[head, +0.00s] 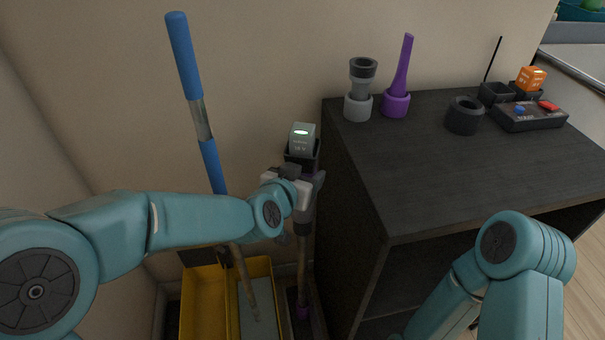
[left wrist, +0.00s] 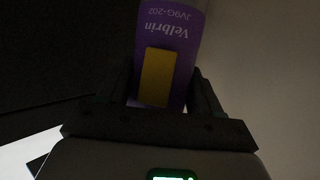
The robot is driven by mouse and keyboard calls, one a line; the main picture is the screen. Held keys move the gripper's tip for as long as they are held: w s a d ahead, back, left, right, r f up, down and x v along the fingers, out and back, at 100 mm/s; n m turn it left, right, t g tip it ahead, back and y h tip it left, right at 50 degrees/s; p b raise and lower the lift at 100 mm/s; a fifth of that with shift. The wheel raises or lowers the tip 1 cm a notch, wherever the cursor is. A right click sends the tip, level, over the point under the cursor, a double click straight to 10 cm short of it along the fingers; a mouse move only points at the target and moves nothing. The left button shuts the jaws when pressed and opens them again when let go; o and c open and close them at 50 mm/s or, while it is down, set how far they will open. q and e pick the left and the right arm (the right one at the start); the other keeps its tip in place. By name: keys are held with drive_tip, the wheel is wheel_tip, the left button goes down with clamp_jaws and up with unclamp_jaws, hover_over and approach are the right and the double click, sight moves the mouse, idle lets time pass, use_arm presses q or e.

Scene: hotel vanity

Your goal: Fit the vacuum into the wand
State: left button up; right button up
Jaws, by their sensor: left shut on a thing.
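The wand (head: 304,240) stands upright below, with a purple part near the floor. My gripper and arm hide the joint, so I cannot tell whether they are joined. My right gripper is out of view.
A dark cabinet (head: 410,200) stands right of the wand. On it are a grey nozzle (head: 359,90), purple crevice tool (head: 399,80), black ring (head: 464,115), control box (head: 528,117) and orange battery (head: 531,78). A blue-handled mop (head: 186,60) leans in a yellow bucket (head: 200,305) at left.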

use_arm(q)
drive_tip(key=shift+s+f, duration=0.2)
drive_tip(key=shift+f, duration=0.35)
drive_tip(key=o, duration=1.2)
drive_tip(key=shift+o, duration=1.4)
drive_tip(key=shift+w, duration=0.2)
drive_tip(key=p+v, duration=0.2)
drive_tip(key=v, duration=1.4)
drive_tip(key=shift+s+a+r+p, duration=0.15)
drive_tip(key=shift+s+r+p, duration=0.05)
drive_tip(key=shift+p, duration=0.2)
